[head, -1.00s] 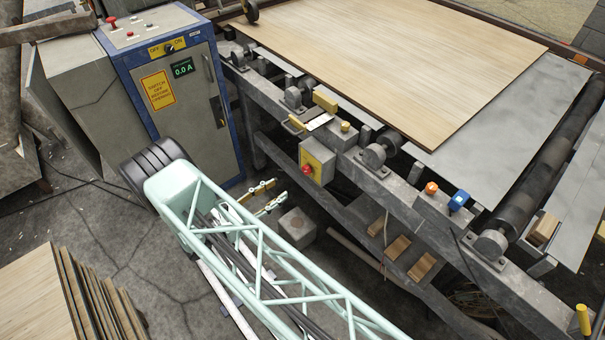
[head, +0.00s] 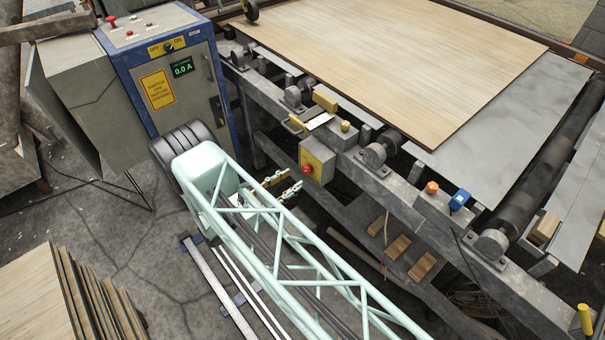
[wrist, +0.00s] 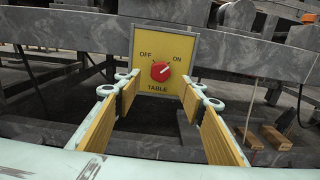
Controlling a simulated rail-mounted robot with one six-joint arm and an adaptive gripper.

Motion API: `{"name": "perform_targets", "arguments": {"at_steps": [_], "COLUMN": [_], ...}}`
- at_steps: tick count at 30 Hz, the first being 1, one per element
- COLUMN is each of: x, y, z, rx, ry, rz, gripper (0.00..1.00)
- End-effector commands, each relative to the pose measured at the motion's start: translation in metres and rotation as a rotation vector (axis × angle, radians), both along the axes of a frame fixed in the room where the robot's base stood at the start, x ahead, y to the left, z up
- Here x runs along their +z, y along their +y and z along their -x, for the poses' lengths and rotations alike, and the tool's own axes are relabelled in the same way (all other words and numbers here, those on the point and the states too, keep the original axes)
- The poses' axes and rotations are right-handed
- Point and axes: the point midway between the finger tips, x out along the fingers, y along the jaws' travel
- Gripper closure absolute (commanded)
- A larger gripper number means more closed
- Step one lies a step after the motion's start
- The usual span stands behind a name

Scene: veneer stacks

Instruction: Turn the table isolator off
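The table isolator is a yellow plate marked OFF, ON and TABLE (wrist: 160,88) with a red rotary knob (wrist: 161,71). The knob's pale mark points up and right, towards ON. In the head view the isolator box (head: 317,163) is fixed below the table's side rail. My gripper (head: 283,186) is open and empty, just left of the box and pointing at it. In the wrist view its yellow-padded fingers (wrist: 160,92) stand either side of the knob, short of it and apart from it.
A blue-edged grey cabinet (head: 190,100) at the left has its own OFF/ON switch and a display reading 0.0 A. Steel table framework (head: 345,140) runs behind the isolator. Veneer stacks (head: 50,300) stand at the lower left.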

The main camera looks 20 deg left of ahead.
Motion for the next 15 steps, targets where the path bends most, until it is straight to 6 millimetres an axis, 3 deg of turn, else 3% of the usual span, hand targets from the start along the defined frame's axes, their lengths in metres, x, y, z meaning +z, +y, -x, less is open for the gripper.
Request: {"name": "perform_targets", "arguments": {"at_steps": [15], "x": [0.000], "y": [-0.029], "z": [-0.047], "rx": [0.000], "ry": [0.000], "rz": [0.000], "gripper": [0.63]}}
